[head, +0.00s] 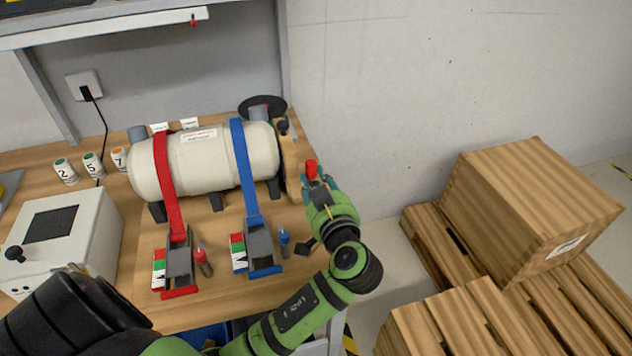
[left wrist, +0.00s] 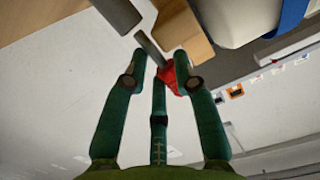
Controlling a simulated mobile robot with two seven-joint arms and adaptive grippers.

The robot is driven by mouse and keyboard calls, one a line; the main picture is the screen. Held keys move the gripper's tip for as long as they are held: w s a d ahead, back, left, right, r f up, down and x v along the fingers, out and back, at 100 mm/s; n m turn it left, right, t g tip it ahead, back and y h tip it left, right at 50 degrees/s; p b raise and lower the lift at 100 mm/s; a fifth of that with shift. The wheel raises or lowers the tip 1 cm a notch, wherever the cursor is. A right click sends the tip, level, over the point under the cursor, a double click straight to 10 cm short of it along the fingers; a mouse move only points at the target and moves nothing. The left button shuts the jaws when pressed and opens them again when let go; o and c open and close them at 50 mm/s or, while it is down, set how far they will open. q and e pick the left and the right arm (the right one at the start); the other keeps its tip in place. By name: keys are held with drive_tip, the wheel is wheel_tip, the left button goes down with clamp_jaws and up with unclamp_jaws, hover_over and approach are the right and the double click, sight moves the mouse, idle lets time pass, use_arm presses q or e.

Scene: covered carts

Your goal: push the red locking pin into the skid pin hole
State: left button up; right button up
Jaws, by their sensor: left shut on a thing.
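My left gripper (head: 316,180) is at the right end of the workbench, beside the tank's skid. It is shut on the red locking pin (head: 311,168), whose red head shows at its fingertips. In the left wrist view, the red head (left wrist: 171,80) sits between the fingers, and a grey shank (left wrist: 151,48) points away toward a wooden block (left wrist: 185,28). The cream tank (head: 205,160) lies on the bench under a red strap and a blue strap. A wooden end board (head: 290,165) stands at its right end. I cannot make out the pin hole. My right gripper is not in view.
A red-handled tool (head: 203,262) and a blue-handled one (head: 284,240) stand by the strap buckles. A control box (head: 70,245) and several numbered cans are at left. Bare wall and floor lie between.

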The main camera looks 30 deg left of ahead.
use_arm(q)
drive_tip(key=shift+b, duration=0.5)
idle(1.4)
drive_tip(key=shift+f+b, duration=0.75)
drive_tip(key=o, duration=1.1)
drive_tip(key=shift+f, duration=0.1)
drive_tip(key=shift+s+d, duration=0.1)
drive_tip(key=shift+d, duration=0.05)
drive_tip(key=shift+s+d, duration=0.2)
drive_tip(key=shift+d, duration=0.05)
drive_tip(key=v, duration=1.1)
drive_tip(key=shift+d+r, duration=0.1)
drive_tip(key=shift+r, duration=0.15)
drive_tip(key=shift+f, duration=0.1)
